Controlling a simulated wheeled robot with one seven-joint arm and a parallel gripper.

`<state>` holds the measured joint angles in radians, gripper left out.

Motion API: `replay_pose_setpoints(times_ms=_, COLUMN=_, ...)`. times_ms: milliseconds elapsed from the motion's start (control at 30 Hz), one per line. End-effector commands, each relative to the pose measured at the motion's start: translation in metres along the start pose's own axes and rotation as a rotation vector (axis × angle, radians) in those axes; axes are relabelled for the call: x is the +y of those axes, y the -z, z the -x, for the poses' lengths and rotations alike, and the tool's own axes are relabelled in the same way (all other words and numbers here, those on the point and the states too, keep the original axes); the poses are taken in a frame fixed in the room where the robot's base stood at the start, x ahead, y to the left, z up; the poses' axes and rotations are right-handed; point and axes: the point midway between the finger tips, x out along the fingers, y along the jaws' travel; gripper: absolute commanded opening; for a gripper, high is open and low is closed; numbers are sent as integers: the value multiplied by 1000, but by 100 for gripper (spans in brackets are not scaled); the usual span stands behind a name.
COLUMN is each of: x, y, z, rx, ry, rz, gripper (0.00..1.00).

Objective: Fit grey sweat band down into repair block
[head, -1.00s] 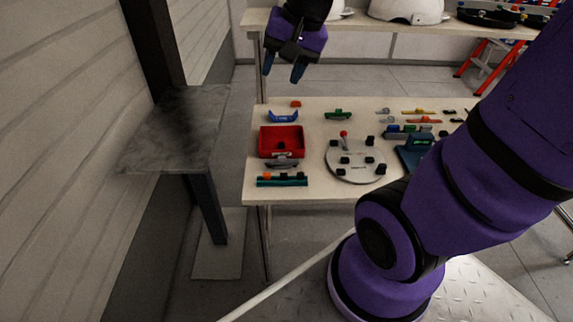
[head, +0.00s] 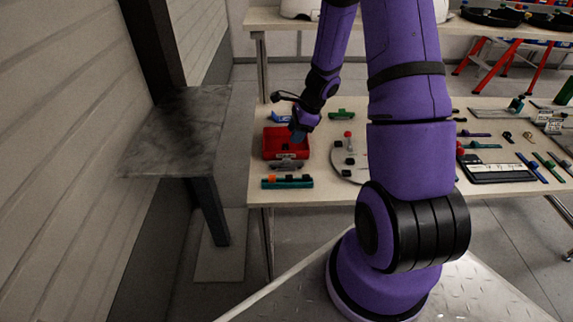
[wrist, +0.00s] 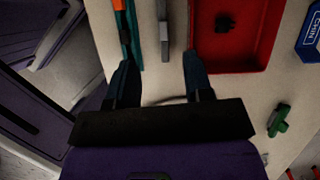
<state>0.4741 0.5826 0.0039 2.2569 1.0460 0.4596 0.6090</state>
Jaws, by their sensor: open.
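The grey sweat band (head: 286,164) looks like a short grey strip and lies along the near side of the red tray. It also shows as a narrow grey bar (wrist: 163,32) in the wrist view. A long teal block with orange and black parts (head: 287,183) lies nearer the table's front edge, and it shows in the wrist view (wrist: 123,28). I cannot tell for sure whether this is the repair block. My gripper (head: 297,137) is over the red tray area. In the wrist view its fingers (wrist: 160,66) are open and empty, with the grey bar ahead between the fingertips.
The red tray (head: 271,139) has a dark piece inside. A green clip (head: 340,114), a blue piece (head: 282,117) and a round grey plate (head: 347,177) are nearby. Several tools fill the table's right side. A grey side table (head: 150,150) stands left.

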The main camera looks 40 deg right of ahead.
Motion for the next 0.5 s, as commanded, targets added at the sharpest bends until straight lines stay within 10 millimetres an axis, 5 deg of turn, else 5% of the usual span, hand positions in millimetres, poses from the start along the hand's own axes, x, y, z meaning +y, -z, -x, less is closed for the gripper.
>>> replay_pose_setpoints(times_ms=200, x=-1, y=19, z=-22, rx=7, ry=-8, rz=-101, gripper=47)
replay_pose_setpoints(times_ms=500, x=0, y=20, z=-62, rx=6, ry=-9, rz=-104, gripper=47)
